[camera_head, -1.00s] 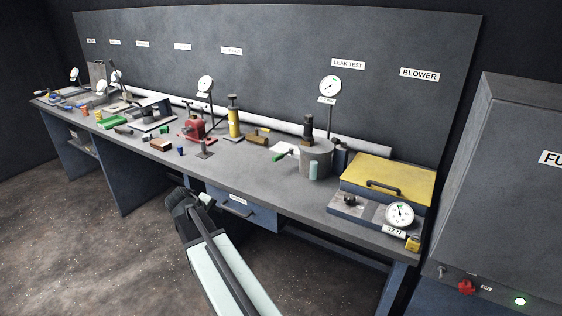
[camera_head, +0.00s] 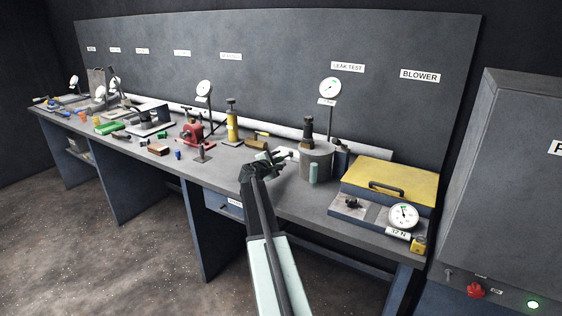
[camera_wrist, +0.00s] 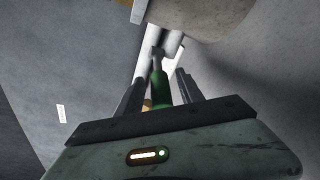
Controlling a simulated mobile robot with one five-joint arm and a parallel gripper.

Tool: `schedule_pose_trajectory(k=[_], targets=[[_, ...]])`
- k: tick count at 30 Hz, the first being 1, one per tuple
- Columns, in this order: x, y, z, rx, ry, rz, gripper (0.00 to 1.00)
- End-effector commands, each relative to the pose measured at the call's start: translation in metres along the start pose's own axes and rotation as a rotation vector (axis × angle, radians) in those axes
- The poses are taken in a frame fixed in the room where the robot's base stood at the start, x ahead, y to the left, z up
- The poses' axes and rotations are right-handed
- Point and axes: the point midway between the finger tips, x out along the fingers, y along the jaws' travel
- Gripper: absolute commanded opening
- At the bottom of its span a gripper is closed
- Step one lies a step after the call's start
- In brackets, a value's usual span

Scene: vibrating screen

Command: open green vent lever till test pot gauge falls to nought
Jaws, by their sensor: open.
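The test pot (camera_head: 316,163) is a grey cylinder under the LEAK TEST label, with a round white gauge (camera_head: 330,88) on a post behind it. The gauge needle is too small to read surely. The green vent lever (camera_wrist: 160,88) shows in the wrist view between the fingers, joined to a grey stem on the pot's side. My gripper (camera_wrist: 158,95) is open, with one finger on each side of the lever and a gap showing. In the head view my gripper (camera_head: 268,160) is at the pot's left and hides most of the lever.
A yellow-lidded box (camera_head: 390,180) with a dial (camera_head: 404,215) stands right of the pot. A brass-coloured part (camera_head: 257,140) and a yellow cylinder (camera_head: 232,125) stand left of it.

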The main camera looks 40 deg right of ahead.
Motion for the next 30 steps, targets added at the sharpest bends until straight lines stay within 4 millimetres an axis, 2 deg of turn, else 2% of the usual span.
schedule_pose_trajectory(k=[1, 3, 11, 16, 30], targets=[[0.012, -0.001, -0.002, 0.000, -0.001, -0.001, 0.44], [0.020, 0.000, -0.002, -0.001, 0.000, 0.000, 0.44], [0.022, 0.001, -0.001, 0.000, 0.002, 0.001, 0.44], [0.021, 0.001, -0.002, 0.000, 0.002, 0.001, 0.00], [0.021, 0.002, -0.003, -0.001, 0.004, 0.003, 0.00]])
